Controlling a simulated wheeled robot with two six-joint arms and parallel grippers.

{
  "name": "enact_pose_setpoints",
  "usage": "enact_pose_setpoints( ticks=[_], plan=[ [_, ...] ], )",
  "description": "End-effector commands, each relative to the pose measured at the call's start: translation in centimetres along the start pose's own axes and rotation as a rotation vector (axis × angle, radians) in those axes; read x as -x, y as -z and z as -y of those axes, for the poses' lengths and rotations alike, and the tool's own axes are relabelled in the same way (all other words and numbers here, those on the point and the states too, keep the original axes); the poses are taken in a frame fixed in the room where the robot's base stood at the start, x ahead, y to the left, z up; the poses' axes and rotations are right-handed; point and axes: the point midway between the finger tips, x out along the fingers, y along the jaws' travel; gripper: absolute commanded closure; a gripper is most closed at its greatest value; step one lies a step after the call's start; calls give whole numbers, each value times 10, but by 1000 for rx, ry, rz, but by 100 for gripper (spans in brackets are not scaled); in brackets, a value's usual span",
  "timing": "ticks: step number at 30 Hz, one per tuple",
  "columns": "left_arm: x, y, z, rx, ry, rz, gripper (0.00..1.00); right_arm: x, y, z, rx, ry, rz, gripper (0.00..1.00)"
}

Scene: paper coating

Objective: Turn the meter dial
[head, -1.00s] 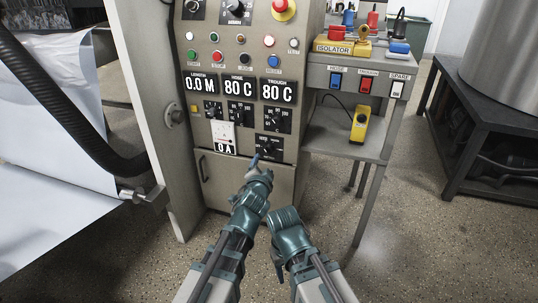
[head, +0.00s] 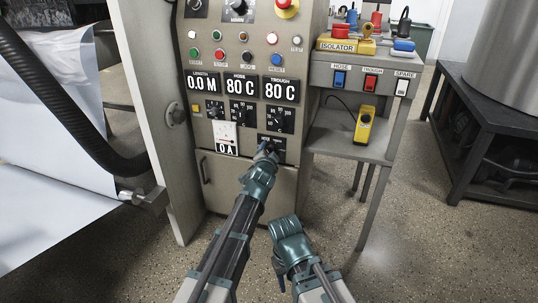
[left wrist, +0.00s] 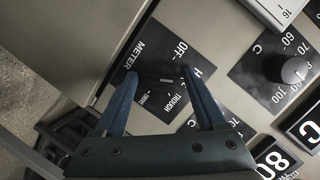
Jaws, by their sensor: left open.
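The meter dial (left wrist: 158,78) is a dark knob on a black plate marked METER, OFF and TROUGH in the left wrist view. In the head view its plate (head: 279,144) is low on the grey control panel, with the knob largely hidden by my gripper. My left gripper (left wrist: 158,90) is open, with one blue finger on each side of the dial. I cannot tell whether the fingers touch it. In the head view the left gripper (head: 265,150) is at the plate. My right gripper (head: 279,278) hangs low, away from the panel; its jaws are unclear.
Other dials (head: 240,112) and numeric displays (head: 240,87) are just above the meter plate. A side shelf (head: 350,135) with a yellow pendant (head: 364,125) stands right of the panel. A black hose (head: 70,100) and a paper sheet (head: 50,200) are at left.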

Motion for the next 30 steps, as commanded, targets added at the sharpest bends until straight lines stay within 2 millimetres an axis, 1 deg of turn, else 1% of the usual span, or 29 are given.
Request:
enact_pose_setpoints(
  ticks=[4,16,23,30],
  plan=[
    [0,0,0,0,0,0,27,0,0,0,0,0,0,50],
    [0,0,0,0,0,0,99,0,0,0,0,0,0,50],
    [0,0,0,-9,4,0,100,-1,0,0,0,0,0,50],
    [0,-1,-2,-100,35,5,100,-8,0,1,0,0,0,50]
  ],
)
